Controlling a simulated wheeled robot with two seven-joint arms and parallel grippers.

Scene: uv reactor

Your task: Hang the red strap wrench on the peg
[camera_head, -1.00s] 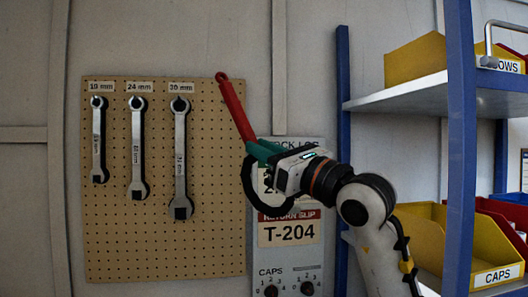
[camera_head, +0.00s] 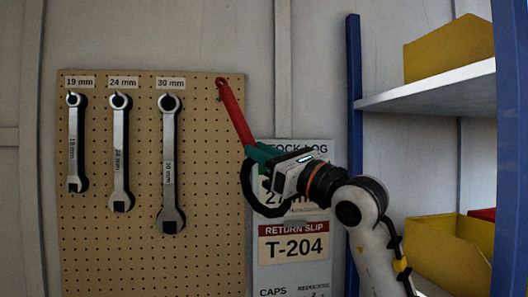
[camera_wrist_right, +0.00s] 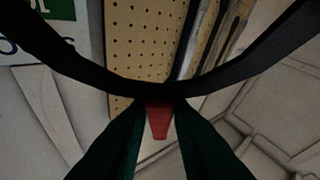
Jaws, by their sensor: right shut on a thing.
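The red strap wrench (camera_head: 235,112) has a long red handle that tilts up and to the left, and a black strap loop (camera_head: 250,197) hanging below. My right gripper (camera_head: 257,154), with green fingers, is shut on it near the strap end. In the head view the handle's upper end overlaps the top right of the tan pegboard (camera_head: 215,200); I cannot tell whether it touches. In the right wrist view the red part (camera_wrist_right: 159,118) shows between the green fingers, with the black strap across. No free peg can be made out. My left gripper is out of view.
Three wrenches hang on the pegboard under labels: 19 mm (camera_head: 76,145), 24 mm (camera_head: 121,155) and 30 mm (camera_head: 168,170). A sign panel (camera_head: 290,262) is right of the board. A blue-post shelf (camera_head: 430,85) with yellow bins (camera_head: 450,250) stands at the right.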

